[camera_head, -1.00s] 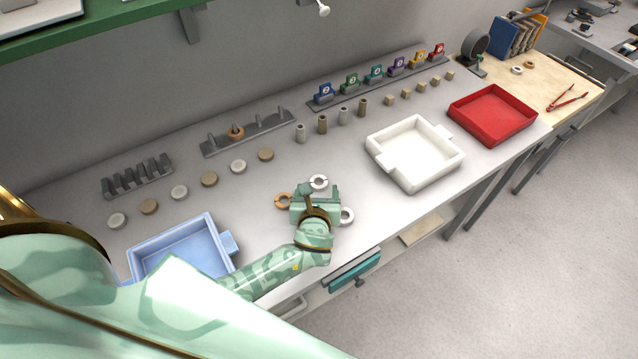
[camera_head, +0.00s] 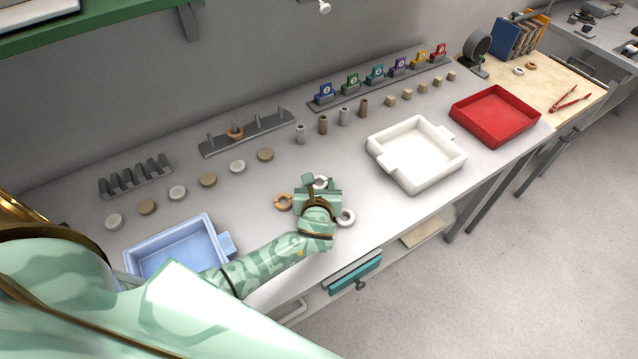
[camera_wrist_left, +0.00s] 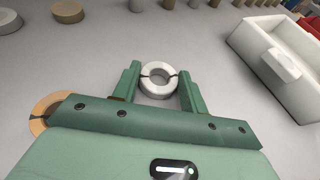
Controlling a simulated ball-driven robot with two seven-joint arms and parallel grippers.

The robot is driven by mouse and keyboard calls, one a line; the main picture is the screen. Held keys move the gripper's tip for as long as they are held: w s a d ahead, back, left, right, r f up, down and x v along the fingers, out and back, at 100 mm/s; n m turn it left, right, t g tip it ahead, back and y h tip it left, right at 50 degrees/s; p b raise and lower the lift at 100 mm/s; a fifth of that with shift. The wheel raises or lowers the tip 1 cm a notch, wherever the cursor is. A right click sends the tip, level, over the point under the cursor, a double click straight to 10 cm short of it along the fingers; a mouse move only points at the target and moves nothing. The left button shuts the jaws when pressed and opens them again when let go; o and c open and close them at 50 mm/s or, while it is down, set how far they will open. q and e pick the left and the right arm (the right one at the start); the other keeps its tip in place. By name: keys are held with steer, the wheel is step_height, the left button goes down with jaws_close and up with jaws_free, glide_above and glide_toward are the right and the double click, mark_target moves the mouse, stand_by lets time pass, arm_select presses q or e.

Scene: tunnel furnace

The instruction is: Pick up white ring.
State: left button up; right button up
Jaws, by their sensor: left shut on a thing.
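A white ring (camera_wrist_left: 158,65) with dark splits at its sides lies between the two fingers of my left gripper (camera_wrist_left: 160,85) in the left wrist view. The gripper is shut on this ring. In the head view the left gripper (camera_head: 320,188) is low over the table, and the white ring (camera_head: 321,180) shows only in part at its far side. A second white ring (camera_head: 347,218) lies just right of the gripper. My right gripper is not in view.
An orange ring (camera_head: 283,202) lies close on the left. A blue tray (camera_head: 207,232) stands at front left, a white tray (camera_head: 372,150) and a red tray (camera_head: 540,122) to the right. Several discs and short posts stand behind. The table front edge is near.

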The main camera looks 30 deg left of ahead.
arm_select(q)
step_height(320, 180, up, 3)
steer(key=shift+f+p, duration=0.1)
steer(key=shift+p, duration=0.65)
steer(key=s+d+r+p, duration=0.3)
steer(key=s+d+r, duration=0.5)
steer(key=d+r, duration=0.3)
steer(key=w+a+r+m+t+h+b, duration=0.1)
steer(key=a+r+m+h+b, duration=0.4)
steer(key=r, duration=0.6)
steer(key=shift+a+h+b, duration=0.4)
steer(key=shift+a+b, duration=0.1)
steer(key=shift+a, duration=0.25)
